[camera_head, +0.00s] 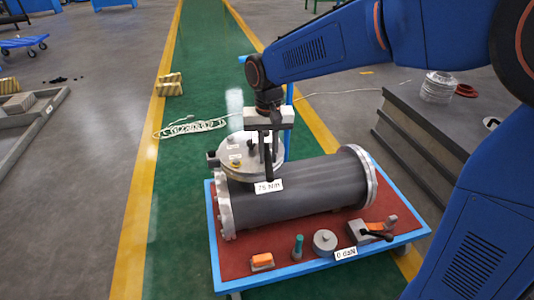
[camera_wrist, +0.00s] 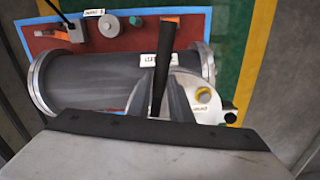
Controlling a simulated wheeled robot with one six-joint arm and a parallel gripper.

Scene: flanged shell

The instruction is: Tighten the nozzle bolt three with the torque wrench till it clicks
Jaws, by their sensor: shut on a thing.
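My gripper (camera_head: 268,126) is above the nozzle flange and shut on a dark torque wrench (camera_head: 269,165), which hangs down close to the flange's right side. In the wrist view the wrench (camera_wrist: 163,65) is a black bar in front of the shell. The round grey nozzle flange (camera_head: 238,151) sits on top of the shell (camera_head: 300,187) and carries small tags and a yellow-marked bolt (camera_head: 236,162). I cannot tell which bolt is three, or whether the wrench touches one. A "75 Nm" tag (camera_head: 268,186) shows below the wrench.
The shell lies on a red-topped cart (camera_head: 222,259) with a blue rim. An orange block (camera_head: 262,261), a green-topped piece (camera_head: 298,246), a grey disc (camera_head: 325,240) and a clamp-like tool (camera_head: 370,231) lie along its front. Dark stacked plates (camera_head: 436,120) stand right. Green floor lies left.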

